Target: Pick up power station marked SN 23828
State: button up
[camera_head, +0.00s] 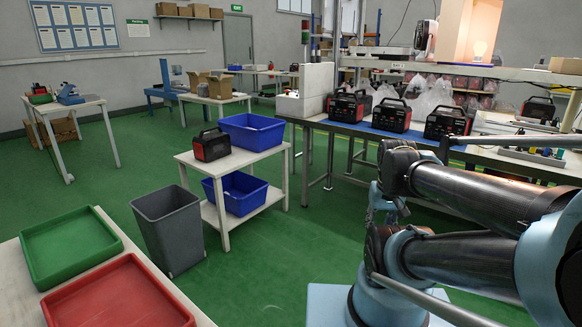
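Several black-and-red power stations with carry handles are in view. Three stand in a row on the blue-topped part of the workbench: a left one (348,106), a middle one (391,115) and a right one (445,123). Another power station (538,109) stands further right on the bench, partly cut off by other things. One more power station (211,146) sits on the white two-tier cart (232,161). No serial number is legible, so I cannot tell which is SN 23828. My arm is folded at the right; I cannot make out my gripper.
Blue bins (251,131) sit on the cart's two tiers. A grey waste bin (168,230) stands beside it. A green tray (70,247) and a red tray (117,296) lie on the near-left table. Clear plastic bags (430,98) lie behind the stations.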

aim_at(209, 147)
jog(key=i, duration=2.2)
jog(key=u, duration=2.6)
jog(key=i, duration=1.25)
jog(key=z, duration=1.3)
